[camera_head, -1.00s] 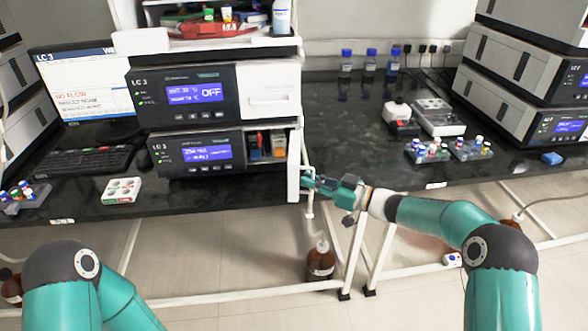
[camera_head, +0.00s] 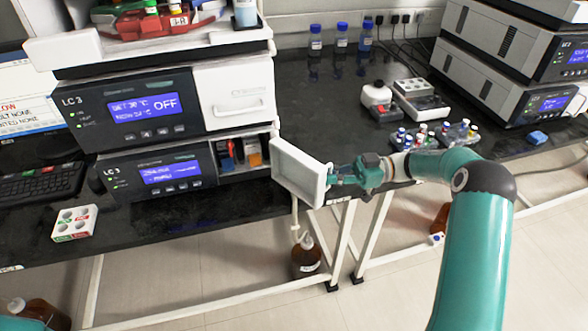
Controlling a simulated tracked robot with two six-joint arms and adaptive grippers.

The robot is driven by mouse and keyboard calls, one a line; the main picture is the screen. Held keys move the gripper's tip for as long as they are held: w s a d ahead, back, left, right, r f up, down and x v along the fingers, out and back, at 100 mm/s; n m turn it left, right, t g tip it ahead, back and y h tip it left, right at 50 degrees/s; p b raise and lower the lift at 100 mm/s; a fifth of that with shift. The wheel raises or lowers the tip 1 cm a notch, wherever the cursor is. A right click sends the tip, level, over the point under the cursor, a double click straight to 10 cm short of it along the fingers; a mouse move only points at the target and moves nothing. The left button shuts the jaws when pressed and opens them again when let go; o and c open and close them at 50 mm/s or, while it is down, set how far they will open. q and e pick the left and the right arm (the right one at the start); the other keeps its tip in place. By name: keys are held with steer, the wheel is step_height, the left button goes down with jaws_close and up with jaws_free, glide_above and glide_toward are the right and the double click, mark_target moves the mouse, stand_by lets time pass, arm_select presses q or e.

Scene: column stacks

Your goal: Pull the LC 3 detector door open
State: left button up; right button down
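The LC 3 detector (camera_head: 160,175) is the lower unit of the stack at left, with a lit blue display. Its white door (camera_head: 299,172) stands open, swung out toward me at the unit's right side. Orange, red and blue parts show in the bay (camera_head: 243,153) behind it. My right gripper (camera_head: 335,178) is at the door's outer edge, its arm coming in from the right. The fingertips are small and partly hidden by the door, but they seem closed at its handle. My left gripper is out of view.
Above the detector sits the LC 3 oven unit (camera_head: 150,108) with its white door shut. A white block with round wells (camera_head: 74,223) lies on the bench at front left. Vial racks (camera_head: 420,137) stand right of centre. A brown bottle (camera_head: 306,257) is below the bench edge.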

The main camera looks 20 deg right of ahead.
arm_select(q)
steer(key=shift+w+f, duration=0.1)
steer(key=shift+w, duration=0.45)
arm_select(e)
steer(key=shift+d+g, duration=0.4)
steer(key=shift+d, duration=0.05)
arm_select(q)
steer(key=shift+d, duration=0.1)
arm_select(e)
steer(key=shift+a+n, duration=0.1)
steer(key=shift+n, duration=0.2)
steer(key=c, duration=1.3)
jaws_free()
steer(key=shift+s+r, duration=0.1)
steer(key=shift+s, duration=0.1)
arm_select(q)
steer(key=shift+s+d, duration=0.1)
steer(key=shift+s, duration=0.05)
arm_select(e)
steer(key=shift+o, duration=0.2)
steer(key=shift+w+a, duration=0.15)
steer(key=shift+w, duration=0.05)
